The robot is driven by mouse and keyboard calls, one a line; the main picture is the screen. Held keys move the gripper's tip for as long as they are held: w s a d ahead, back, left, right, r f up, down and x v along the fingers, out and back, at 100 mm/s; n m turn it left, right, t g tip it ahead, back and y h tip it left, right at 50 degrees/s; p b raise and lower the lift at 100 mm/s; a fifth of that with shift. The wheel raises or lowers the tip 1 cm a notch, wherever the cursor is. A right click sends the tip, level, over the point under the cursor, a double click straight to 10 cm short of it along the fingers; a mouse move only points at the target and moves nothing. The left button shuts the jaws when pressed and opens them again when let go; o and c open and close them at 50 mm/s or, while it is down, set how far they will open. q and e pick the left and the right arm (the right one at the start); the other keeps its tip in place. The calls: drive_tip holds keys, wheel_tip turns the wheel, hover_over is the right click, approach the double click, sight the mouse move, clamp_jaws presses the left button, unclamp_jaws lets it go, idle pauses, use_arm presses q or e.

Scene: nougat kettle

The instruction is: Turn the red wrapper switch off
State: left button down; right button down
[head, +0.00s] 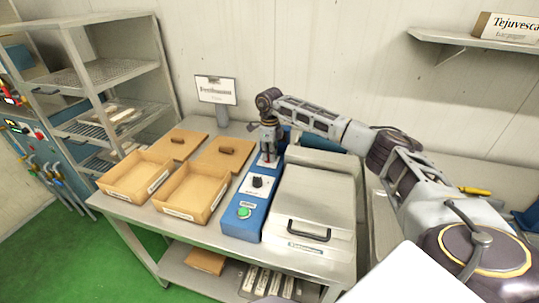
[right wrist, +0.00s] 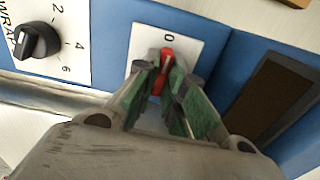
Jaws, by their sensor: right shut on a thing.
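The red wrapper switch (right wrist: 167,55) sits on a white plate on the blue control box (head: 248,205). In the right wrist view its upper end, with a pale line, points about at the mark 0; its lower part is between the fingers. My right gripper (right wrist: 166,82) is shut on the switch, with green finger pads on both sides. In the head view the right gripper (head: 268,150) comes down on the far end of the box and mostly hides the switch. My left gripper is in neither view.
A black dial (right wrist: 37,42) with numbers and a green button (head: 244,212) are on the same box. Wooden trays (head: 190,208) stand left of it. A metal machine with a black handle (head: 309,230) stands close on its right. A sign (head: 216,91) stands behind.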

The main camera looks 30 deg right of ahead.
drive_tip(key=shift+r, duration=0.1)
idle(0.3)
drive_tip(key=c, duration=1.5)
unclamp_jaws()
wheel_tip(320, 180, up, 12)
